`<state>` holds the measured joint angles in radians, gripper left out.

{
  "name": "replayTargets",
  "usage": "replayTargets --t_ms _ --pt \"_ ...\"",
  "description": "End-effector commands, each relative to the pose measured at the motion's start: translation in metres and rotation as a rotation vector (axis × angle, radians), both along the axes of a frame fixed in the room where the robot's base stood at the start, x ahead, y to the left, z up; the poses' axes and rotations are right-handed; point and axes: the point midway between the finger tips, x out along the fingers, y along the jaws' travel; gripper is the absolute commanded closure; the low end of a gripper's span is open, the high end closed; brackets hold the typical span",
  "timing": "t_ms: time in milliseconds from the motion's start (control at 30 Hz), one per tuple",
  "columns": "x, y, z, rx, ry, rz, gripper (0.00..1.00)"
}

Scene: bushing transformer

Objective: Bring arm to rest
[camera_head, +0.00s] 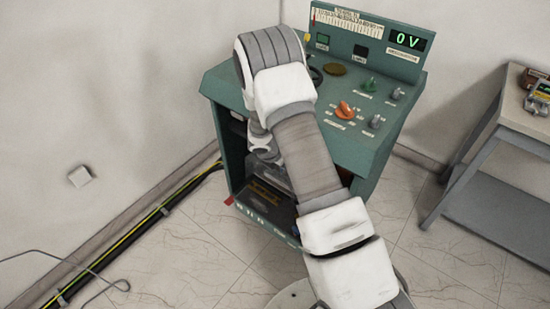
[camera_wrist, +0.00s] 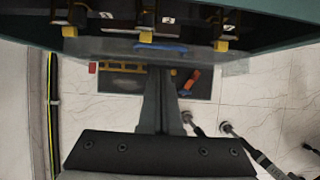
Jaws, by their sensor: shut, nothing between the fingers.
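My arm (camera_head: 310,160) stretches from the bottom of the head view up across the green control console (camera_head: 385,150). It bends at the top, and its wrist hangs down in front of the console's left open side. My gripper (camera_wrist: 160,72) shows in the wrist view with its two narrow fingers together and nothing between them. It points toward the console's open lower part, below a row of terminals with yellow ends (camera_wrist: 146,36). In the head view the arm hides most of the gripper. The console's display (camera_head: 407,41) reads 0 V.
A grey side table (camera_head: 520,125) with small items stands at the right. A black and yellow-green cable (camera_head: 130,235) runs along the left wall. An orange-red item (camera_wrist: 192,80) and a yellow bar (camera_wrist: 122,67) lie beyond the fingers.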

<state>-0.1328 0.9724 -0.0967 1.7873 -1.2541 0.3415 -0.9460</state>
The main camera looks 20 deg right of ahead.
Motion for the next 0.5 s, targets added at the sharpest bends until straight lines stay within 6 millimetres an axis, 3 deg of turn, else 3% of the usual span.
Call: replayTargets --t_ms 167,267,367,500 --pt "0.001 -0.001 0.005 0.001 -0.004 -0.007 1.00" --pt "0.002 -0.003 0.020 0.010 -0.030 -0.050 1.00" --pt "0.003 -0.006 0.051 0.034 -0.084 -0.144 1.00" --pt "-0.004 -0.011 0.110 0.089 -0.182 -0.333 1.00"
